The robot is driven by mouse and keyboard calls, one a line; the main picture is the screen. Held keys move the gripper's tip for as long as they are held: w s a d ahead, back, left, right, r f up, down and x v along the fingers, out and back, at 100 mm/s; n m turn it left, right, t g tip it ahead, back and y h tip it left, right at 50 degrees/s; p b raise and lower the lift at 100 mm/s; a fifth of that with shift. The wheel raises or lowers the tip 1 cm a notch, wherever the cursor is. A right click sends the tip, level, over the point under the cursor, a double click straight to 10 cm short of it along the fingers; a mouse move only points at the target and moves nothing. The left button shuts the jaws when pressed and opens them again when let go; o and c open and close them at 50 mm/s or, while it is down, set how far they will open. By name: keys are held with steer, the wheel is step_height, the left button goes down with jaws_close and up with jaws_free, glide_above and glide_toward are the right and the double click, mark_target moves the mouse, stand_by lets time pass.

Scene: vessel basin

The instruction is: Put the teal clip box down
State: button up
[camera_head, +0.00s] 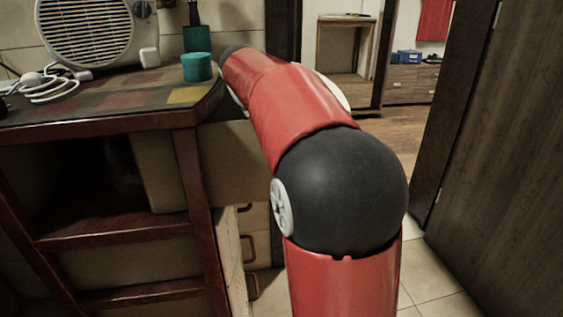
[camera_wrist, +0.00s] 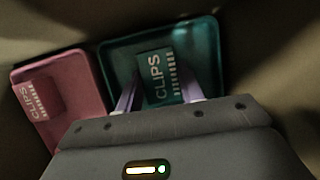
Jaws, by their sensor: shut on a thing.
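The teal clip box (camera_wrist: 156,75), with "CLIPS" written on it, is in the wrist view between the fingers of my gripper (camera_wrist: 157,88). My gripper is shut on it. A teal tray (camera_wrist: 118,55) with a raised rim lies behind and around the box in the picture. Whether the box touches the tray floor cannot be told. A pink clip box (camera_wrist: 38,98) lies on a pink tray (camera_wrist: 80,72) to the left. In the head view my gripper and the trays are hidden beyond my arm.
In the head view a wooden counter (camera_head: 105,118) holds a cream appliance with a round grille (camera_head: 85,32), a white cable (camera_head: 45,88) and a teal round container (camera_head: 197,67) close to my arm. A dark wooden door (camera_head: 500,150) stands at the right.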

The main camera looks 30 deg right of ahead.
steer(key=shift+f, duration=0.1)
steer(key=o, duration=1)
steer(key=shift+p+v, duration=0.95)
steer(key=shift+v, duration=2.95)
